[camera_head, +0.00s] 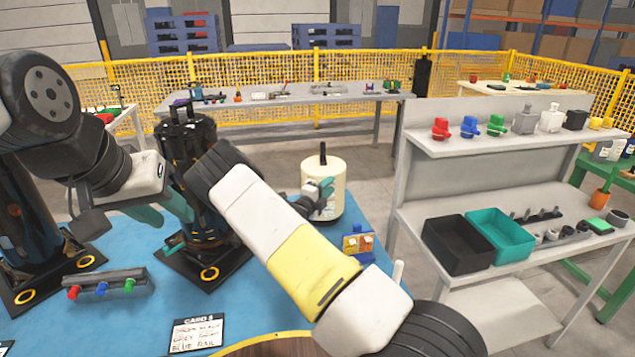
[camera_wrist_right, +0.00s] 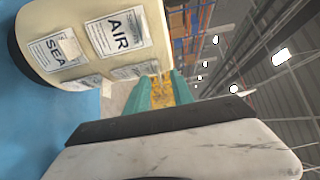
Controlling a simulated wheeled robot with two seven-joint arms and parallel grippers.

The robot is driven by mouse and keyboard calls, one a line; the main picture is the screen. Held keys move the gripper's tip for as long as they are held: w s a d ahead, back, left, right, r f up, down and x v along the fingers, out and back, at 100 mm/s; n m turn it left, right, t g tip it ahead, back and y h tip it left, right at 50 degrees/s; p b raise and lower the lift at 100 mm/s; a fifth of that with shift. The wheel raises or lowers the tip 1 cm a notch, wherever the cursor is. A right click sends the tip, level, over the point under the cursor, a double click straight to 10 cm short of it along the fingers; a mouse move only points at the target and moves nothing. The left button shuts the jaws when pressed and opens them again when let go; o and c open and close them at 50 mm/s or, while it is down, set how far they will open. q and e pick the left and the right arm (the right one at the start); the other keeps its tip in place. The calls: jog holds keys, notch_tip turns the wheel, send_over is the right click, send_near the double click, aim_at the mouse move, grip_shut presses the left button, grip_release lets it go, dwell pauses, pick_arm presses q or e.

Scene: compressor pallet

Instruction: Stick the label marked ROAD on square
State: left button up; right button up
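The cream drum (camera_head: 322,173) with a black post stands on the blue table. In the right wrist view, its side (camera_wrist_right: 85,72) carries several white labels, including an AIR label (camera_wrist_right: 117,37) and a SEA label (camera_wrist_right: 60,48). Two other labels are too oblique to read; I cannot identify ROAD. My right gripper (camera_head: 327,190) is in front of the drum. In the wrist view its teal fingers (camera_wrist_right: 160,92) are apart, with no object visible between them. My left gripper (camera_head: 168,215) hangs beside a black compressor (camera_head: 190,150), fingers apart and empty. No surface marked as a square is identifiable.
A card (camera_head: 197,333) headed CARD lies at the front, with a "BLUE RAIL" line. A block with red, blue and green knobs (camera_head: 103,286) sits left. A small blue-and-orange box (camera_head: 357,243) is right of my forearm. Black (camera_head: 455,245) and teal (camera_head: 497,236) bins occupy the right bench.

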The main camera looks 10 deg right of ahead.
grip_shut()
dwell(1.9)
